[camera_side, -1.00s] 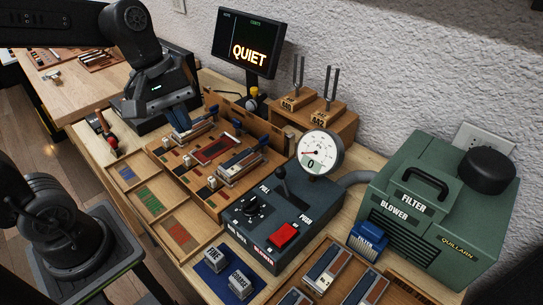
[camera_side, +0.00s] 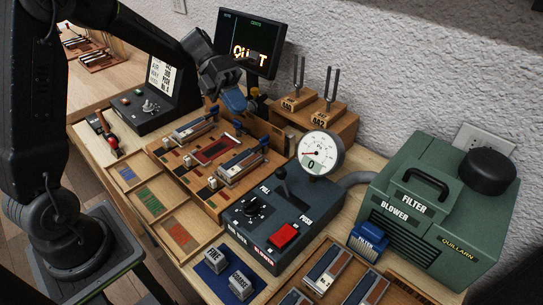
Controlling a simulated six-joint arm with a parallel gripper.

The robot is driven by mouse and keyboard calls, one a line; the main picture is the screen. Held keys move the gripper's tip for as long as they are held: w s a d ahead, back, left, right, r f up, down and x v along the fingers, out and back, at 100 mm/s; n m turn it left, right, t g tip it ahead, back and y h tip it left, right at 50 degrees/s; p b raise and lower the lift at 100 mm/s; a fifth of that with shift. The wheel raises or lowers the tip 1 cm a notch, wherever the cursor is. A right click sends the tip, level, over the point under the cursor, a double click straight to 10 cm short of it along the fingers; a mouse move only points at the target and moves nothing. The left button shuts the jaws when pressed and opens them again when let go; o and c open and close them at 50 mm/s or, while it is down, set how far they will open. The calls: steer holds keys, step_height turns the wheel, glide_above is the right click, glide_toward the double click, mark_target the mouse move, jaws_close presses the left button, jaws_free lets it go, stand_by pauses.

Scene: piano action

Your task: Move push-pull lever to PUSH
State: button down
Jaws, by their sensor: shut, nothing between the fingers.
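The push-pull lever (camera_side: 281,182) is a black stick with a round knob on top of the dark blue-grey blower box (camera_side: 245,232). It stands between the PULL and PUSH labels, and its knob leans up and left, toward the PULL side. My gripper (camera_side: 238,109) is shut and empty, with blue fingers pointing down. It hangs above the back of the wooden tray, in front of the monitor, up and left of the lever and well apart from it.
A round gauge (camera_side: 320,152) reading 0 stands right behind the lever. A red switch (camera_side: 283,236) and a black knob (camera_side: 253,207) sit on the same box. Tuning forks (camera_side: 331,90) on wooden blocks rise behind. The green filter blower (camera_side: 440,215) stands right.

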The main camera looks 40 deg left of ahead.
mark_target(282, 170)
stand_by(0.3)
steer(key=x, duration=1.4)
steer(key=shift+f, duration=0.1)
steer(key=shift+d, duration=0.3)
steer(key=shift+d+r, duration=0.65)
steer(key=shift+d, duration=0.25)
steer(key=shift+d+r, duration=0.1)
steer(key=shift+d, duration=0.85)
steer(key=shift+d+r, duration=0.15)
steer(key=shift+d, duration=0.8)
steer(key=shift+r, duration=0.2)
steer(key=shift+r, duration=0.65)
steer(key=shift+w+a+r, duration=0.1)
